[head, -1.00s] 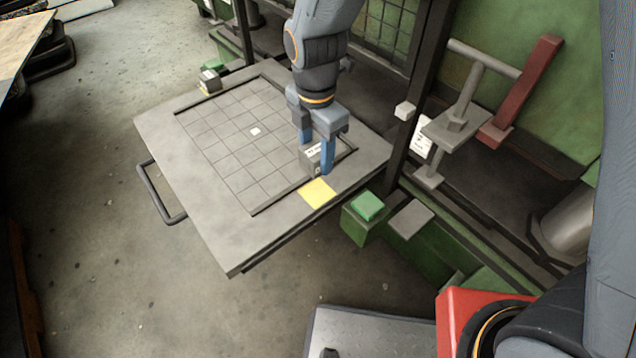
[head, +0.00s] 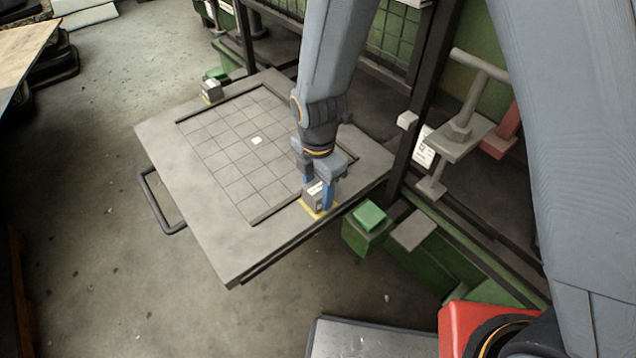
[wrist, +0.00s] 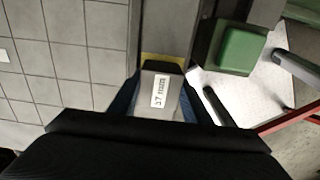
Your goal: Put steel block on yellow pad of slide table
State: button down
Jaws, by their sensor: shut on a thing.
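The steel block (head: 312,193), grey with a white label, is between the blue fingers of my gripper (head: 318,195). In the wrist view the block (wrist: 161,100) shows a label reading "17 mm", with my gripper (wrist: 160,98) shut on it. The block is over the yellow pad (head: 309,208), which shows only as a thin rim around it; the pad's edge also shows in the wrist view (wrist: 163,58). I cannot tell whether the block touches the pad. The slide table (head: 205,230) is a grey plate with a grid area.
A second small block (head: 211,91) sits at the table's far left corner. A green button box (head: 368,217) stands just right of the table's near edge. A dark frame post (head: 422,110) rises at the right. A handle (head: 158,205) sticks out at the left.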

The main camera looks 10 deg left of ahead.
aim_at(318, 188)
jog(key=shift+f, duration=0.2)
jog(key=c, duration=1)
grip_release()
jog(key=shift+w+a, duration=0.1)
jog(key=shift+r, duration=0.15)
jog(key=shift+w+a+r, duration=0.1)
jog(key=shift+r, duration=0.15)
jog(key=r, duration=1.1)
jog(key=shift+s+d+r+p, duration=0.25)
jog(key=shift+r+p, duration=0.05)
jog(key=shift+p, duration=0.05)
jog(key=shift+s, duration=0.1)
